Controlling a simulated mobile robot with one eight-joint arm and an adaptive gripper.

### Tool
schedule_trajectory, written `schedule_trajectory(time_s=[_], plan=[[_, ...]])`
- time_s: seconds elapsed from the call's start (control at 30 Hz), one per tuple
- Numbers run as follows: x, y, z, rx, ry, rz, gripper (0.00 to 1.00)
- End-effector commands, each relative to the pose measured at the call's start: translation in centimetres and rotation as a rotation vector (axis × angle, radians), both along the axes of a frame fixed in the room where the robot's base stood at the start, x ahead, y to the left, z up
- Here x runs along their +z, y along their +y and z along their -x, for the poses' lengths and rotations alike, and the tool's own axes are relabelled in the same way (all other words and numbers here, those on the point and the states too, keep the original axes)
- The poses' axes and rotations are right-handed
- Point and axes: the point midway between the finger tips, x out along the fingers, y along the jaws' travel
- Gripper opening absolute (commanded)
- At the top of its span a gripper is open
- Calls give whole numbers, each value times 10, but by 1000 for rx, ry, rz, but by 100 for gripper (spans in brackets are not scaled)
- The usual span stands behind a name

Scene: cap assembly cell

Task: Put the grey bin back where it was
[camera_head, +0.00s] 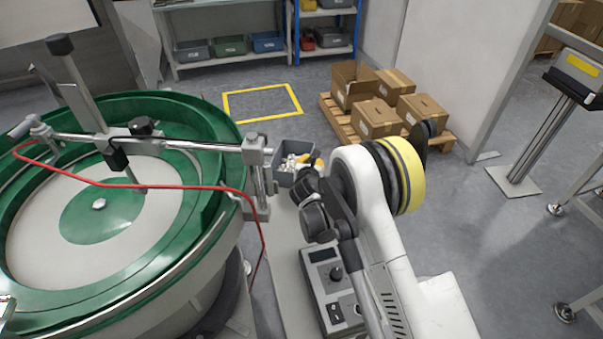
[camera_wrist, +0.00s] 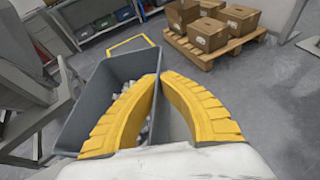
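The grey bin (camera_head: 286,176) is just beyond the feeder's near right side in the head view, holding small white and grey parts. In the wrist view the bin (camera_wrist: 84,118) fills the left middle, its contents partly hidden by a finger. My gripper (camera_wrist: 159,80) has yellow fingers, one over the bin's inside and one outside its right wall. The fingertips are close together with the wall between them, so it looks shut on that wall. In the head view my gripper is mostly hidden behind my arm; a little yellow shows beside the bin.
An empty yellow-outlined floor square (camera_head: 262,103) lies beyond the bin. Cardboard boxes stand on a wooden pallet (camera_head: 440,142) to its right. A shelf (camera_head: 222,60) with several bins is at the back. The green bowl feeder (camera_head: 190,190) stands left; a control box (camera_head: 330,290) is close by.

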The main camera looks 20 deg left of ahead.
Motion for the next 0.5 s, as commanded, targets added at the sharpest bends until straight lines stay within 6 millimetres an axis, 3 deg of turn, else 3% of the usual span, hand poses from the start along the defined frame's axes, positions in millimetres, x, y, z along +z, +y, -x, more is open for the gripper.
schedule_trajectory(time_s=[0.03,0.2,0.33,0.5], plan=[[-10,10,-3,3,0,1,0],[-18,27,-9,0,0,1,0],[-26,28,-9,0,0,0,0],[-54,28,-9,0,0,0,0]])
